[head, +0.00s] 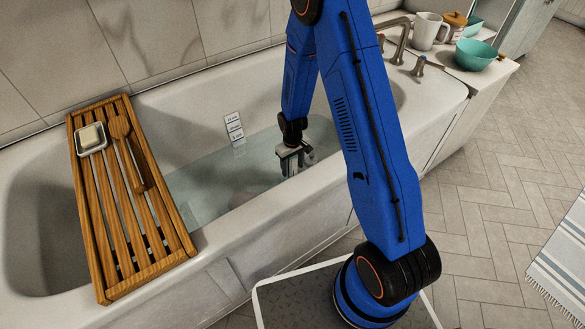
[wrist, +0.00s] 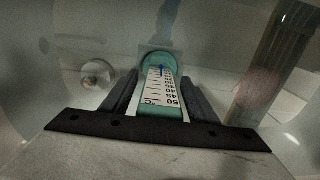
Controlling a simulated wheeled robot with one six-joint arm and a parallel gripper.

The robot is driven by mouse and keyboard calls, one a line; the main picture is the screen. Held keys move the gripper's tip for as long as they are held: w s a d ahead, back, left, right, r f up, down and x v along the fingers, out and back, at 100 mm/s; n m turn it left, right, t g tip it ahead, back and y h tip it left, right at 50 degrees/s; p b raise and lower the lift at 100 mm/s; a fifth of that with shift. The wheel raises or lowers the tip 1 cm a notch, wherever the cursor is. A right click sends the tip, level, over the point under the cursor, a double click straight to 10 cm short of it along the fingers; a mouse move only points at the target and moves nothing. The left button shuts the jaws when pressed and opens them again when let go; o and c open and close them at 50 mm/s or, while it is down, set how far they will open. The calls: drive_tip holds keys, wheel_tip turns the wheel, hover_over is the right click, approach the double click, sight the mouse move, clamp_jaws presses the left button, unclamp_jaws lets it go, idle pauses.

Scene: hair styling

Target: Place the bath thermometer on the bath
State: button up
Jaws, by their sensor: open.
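The bath thermometer (wrist: 163,88) is teal with a white numbered scale marked °C. In the wrist view it lies between the two fingers of my gripper (wrist: 159,82), its rounded end pointing away. My gripper is open; I cannot tell whether a finger touches the thermometer. In the head view my gripper (head: 291,161) is low inside the bath (head: 245,247), at the right part of the water, pointing down. I cannot make out the thermometer in the head view.
A wooden rack (head: 162,230) spans the bath at the left, bearing a soap dish (head: 91,140) and a wooden brush (head: 123,133). A white marked strip (head: 234,128) is on the far wall. A tap (head: 398,37), mug (head: 428,31) and teal bowl (head: 476,54) stand back right.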

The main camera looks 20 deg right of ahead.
wheel_tip(320, 180, up, 10)
drive_tip(key=shift+r, duration=1.15)
drive_tip(key=s+d+r+m+t, duration=0.1)
drive_tip(key=s+d+r, duration=0.1)
drive_tip(key=s+r, duration=0.65)
drive_tip(key=s+d+r+m+t, duration=0.1)
drive_tip(key=s+d+r, duration=0.15)
drive_tip(key=r, duration=1.15)
drive_tip(key=s+d+r+t, duration=0.1)
drive_tip(key=s+r, duration=0.4)
drive_tip(key=s, duration=0.6)
drive_tip(key=s+d+r+m+t, duration=0.1)
drive_tip(key=s+r, duration=0.5)
drive_tip(key=s, duration=0.5)
drive_tip(key=shift+s+d+r+m+t, duration=0.2)
drive_tip(key=shift+d+r+m+t, duration=0.1)
drive_tip(key=shift+t, duration=0.1)
